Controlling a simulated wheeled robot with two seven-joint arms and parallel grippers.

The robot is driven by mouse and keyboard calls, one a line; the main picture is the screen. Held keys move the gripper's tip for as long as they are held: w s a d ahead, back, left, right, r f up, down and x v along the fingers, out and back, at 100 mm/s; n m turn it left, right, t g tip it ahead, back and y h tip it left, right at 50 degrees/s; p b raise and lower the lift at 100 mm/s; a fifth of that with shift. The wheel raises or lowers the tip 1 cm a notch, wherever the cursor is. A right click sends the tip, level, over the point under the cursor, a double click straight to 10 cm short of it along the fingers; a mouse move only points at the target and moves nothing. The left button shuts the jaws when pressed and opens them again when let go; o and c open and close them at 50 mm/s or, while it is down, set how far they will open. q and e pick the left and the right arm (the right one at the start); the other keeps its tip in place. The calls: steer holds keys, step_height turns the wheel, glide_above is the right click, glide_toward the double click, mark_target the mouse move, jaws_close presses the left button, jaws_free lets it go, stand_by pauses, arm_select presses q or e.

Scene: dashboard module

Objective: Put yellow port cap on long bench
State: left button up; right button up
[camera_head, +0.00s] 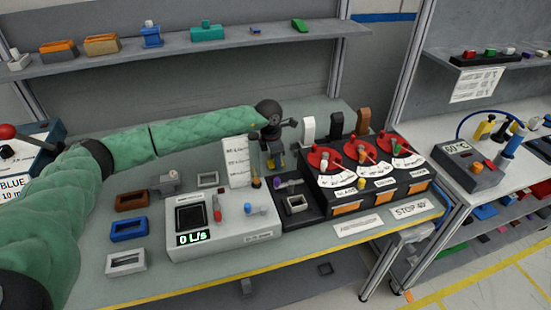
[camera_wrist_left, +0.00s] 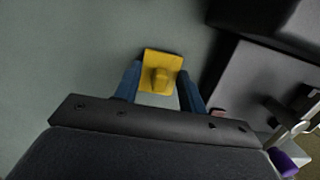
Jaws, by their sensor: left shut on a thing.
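My left gripper (camera_head: 275,156) is shut on the yellow port cap (camera_wrist_left: 161,71), seen between the two blue fingers in the left wrist view. The cap is a square yellow plate with a raised knob. In the head view the gripper is behind the white-and-grey instruments, and the cap is small and partly hidden there. The grey bench (camera_head: 98,284) with a yellow front edge lies below it. I cannot tell whether the cap touches the bench. My right gripper is not in view.
A flow meter box (camera_head: 223,224) stands in front, with a black panel of red dials (camera_head: 360,186) to its right. Brown, blue and white frames (camera_head: 129,229) lie at left. A shelf (camera_head: 190,46) is above the back. Grey bench surface behind the gripper looks clear.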

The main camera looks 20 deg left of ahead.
mark_target(272, 164)
arm_select(q)
steer(key=shift+f, duration=0.1)
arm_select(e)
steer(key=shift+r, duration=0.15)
arm_select(q)
steer(key=o, duration=0.9)
steer(key=shift+o, duration=0.2)
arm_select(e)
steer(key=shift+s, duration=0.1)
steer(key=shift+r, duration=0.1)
arm_select(q)
steer(key=shift+r, duration=0.45)
step_height(272, 164, up, 11)
steer(key=a+b, duration=0.1)
steer(key=b, duration=0.2)
steer(key=shift+s+b, duration=0.4)
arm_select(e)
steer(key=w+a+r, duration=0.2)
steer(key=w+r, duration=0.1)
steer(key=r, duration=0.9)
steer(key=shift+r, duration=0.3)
arm_select(q)
steer(key=shift+a+r, duration=0.1)
steer(key=shift+r, duration=0.05)
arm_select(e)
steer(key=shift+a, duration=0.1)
